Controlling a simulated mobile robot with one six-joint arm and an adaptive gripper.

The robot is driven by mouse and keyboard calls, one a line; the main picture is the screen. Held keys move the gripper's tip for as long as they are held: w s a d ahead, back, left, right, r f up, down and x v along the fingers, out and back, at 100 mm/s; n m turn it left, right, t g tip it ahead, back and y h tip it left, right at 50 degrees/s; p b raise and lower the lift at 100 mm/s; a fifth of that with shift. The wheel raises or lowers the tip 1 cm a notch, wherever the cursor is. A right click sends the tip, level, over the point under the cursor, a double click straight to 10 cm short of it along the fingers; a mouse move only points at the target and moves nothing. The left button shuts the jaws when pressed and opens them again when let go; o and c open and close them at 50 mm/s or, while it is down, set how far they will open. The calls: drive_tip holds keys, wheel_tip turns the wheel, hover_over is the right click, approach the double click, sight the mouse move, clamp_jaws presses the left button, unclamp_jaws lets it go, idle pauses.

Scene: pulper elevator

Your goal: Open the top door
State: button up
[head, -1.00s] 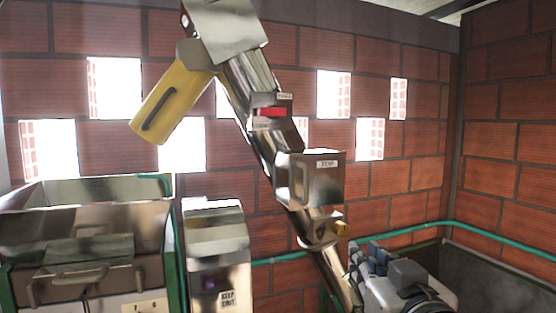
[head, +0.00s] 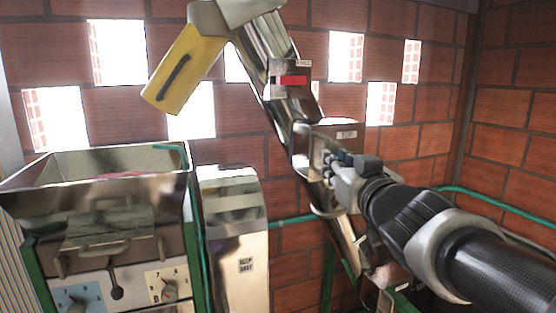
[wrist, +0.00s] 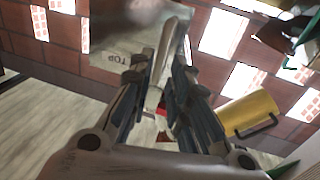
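The top door is on a shiny metal box labelled TOP (head: 345,134) on the slanted elevator tube. It looks closed. A metal handle (head: 302,145) stands out at the box's left side. My gripper (head: 335,162) is right in front of this box and hides its lower part. In the wrist view, the box face with its TOP lettering (wrist: 117,57) is just beyond my fingers. My gripper (wrist: 162,75) is open there, with a gap between its blue-padded fingers.
A red-marked box (head: 291,80) sits higher on the tube, and a yellow chute (head: 182,70) hangs at its upper end. A metal hopper machine (head: 110,200) and a metal column (head: 238,235) stand left. A brick wall is behind, with a green pipe (head: 285,222).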

drive_tip(key=w, duration=0.6)
drive_tip(key=shift+a, duration=0.4)
clamp_jaws()
